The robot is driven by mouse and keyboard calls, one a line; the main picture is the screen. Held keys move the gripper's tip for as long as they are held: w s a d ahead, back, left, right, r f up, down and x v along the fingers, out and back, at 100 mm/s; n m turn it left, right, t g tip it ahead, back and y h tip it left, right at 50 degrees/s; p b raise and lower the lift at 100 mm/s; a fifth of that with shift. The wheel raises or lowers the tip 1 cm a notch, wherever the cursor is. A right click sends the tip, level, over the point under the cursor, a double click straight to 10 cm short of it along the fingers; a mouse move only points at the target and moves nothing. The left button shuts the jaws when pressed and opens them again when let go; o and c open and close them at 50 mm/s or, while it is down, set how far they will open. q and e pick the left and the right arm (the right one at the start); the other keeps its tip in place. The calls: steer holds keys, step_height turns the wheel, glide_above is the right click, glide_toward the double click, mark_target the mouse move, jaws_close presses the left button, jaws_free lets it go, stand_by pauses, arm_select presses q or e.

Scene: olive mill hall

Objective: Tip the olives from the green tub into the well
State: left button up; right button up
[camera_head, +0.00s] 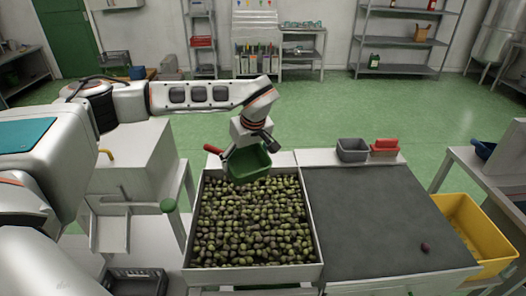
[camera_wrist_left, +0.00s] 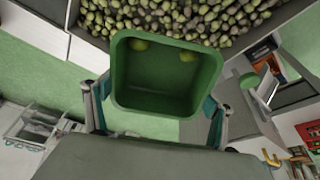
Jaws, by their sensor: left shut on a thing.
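My left gripper (camera_head: 247,150) is shut on the green tub (camera_head: 248,165) and holds it over the back edge of the well (camera_head: 318,238). The tub is tilted. In the left wrist view the tub (camera_wrist_left: 165,90) shows its inside, with two olives (camera_wrist_left: 188,56) visible near its upper rim and the rest of the floor bare. The well is full of green and dark olives (camera_head: 250,225). One finger of my gripper lies along each side of the tub in the wrist view. My right gripper does not show.
A grey bin (camera_head: 352,149) and a red thing (camera_head: 384,146) stand on the ledge behind the dark table surface (camera_head: 375,215). A single dark olive (camera_head: 426,247) lies on that surface. A yellow crate (camera_head: 470,225) stands at the right.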

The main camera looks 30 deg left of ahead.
mark_target(245, 168)
arm_select(q)
step_height(245, 168, down, 2)
steer(key=g+h, duration=0.2)
steer(key=h, duration=0.1)
steer(key=shift+s, duration=0.1)
steer(key=shift+r, duration=2.55)
